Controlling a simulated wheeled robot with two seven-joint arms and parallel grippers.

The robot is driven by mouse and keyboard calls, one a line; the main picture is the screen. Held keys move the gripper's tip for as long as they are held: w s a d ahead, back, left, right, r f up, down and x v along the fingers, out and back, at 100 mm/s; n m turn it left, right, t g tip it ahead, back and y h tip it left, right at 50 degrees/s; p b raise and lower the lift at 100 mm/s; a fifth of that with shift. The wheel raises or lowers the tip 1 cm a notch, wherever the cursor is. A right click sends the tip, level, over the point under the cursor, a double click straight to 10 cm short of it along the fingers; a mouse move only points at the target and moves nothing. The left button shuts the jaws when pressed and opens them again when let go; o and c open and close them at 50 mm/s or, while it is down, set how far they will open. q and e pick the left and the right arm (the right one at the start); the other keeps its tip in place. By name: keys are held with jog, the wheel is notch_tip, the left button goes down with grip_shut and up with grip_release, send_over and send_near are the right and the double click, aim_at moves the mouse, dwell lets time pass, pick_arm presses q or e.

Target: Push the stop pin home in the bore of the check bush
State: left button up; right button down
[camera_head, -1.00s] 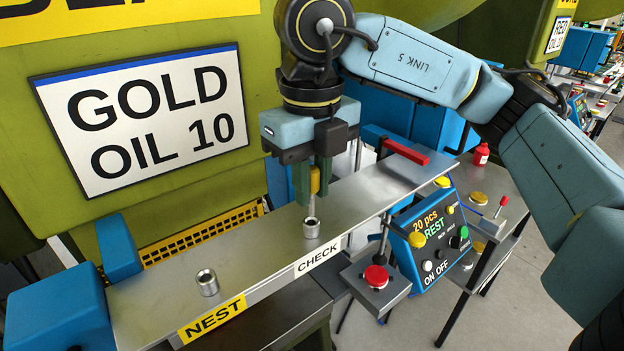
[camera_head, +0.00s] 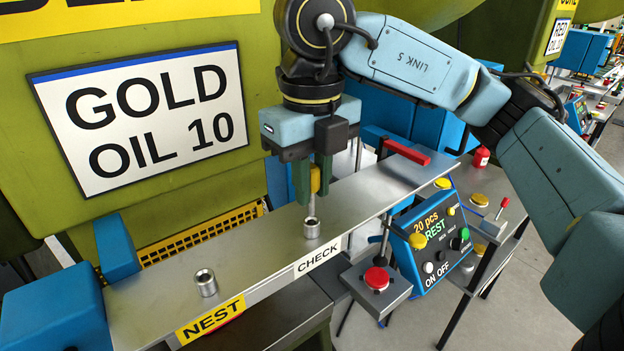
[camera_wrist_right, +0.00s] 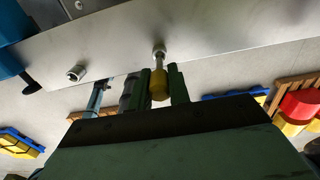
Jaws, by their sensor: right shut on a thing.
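My right gripper (camera_head: 316,184) points down over the plate and is shut on the yellow handle of the stop pin (camera_head: 315,180). In the right wrist view the yellow handle (camera_wrist_right: 159,84) sits between the two green fingers. The pin's metal shank runs down to the check bush (camera_head: 312,228), a short metal ring behind the CHECK label. The pin's lower end meets the bush's top; how deep it sits in the bore is hidden. The bush also shows in the right wrist view (camera_wrist_right: 159,49). My left gripper is not in view.
A second bush (camera_head: 206,283) stands at the NEST label (camera_head: 211,319), left on the metal plate (camera_head: 260,250). A red bar (camera_head: 405,152) lies at the plate's far end. A control box (camera_head: 435,245) and a red button (camera_head: 377,278) stand in front.

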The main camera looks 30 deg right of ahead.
jog(key=shift+f+b, duration=1.45)
jog(key=shift+b, duration=0.05)
dwell(1.2)
jog(key=c, duration=1.2)
grip_release()
jog(key=shift+c, duration=0.2)
jog(key=shift+r, duration=0.15)
notch_tip(320, 180, up, 13)
jog(key=shift+r+p, duration=0.1)
jog(key=shift+p, duration=1.15)
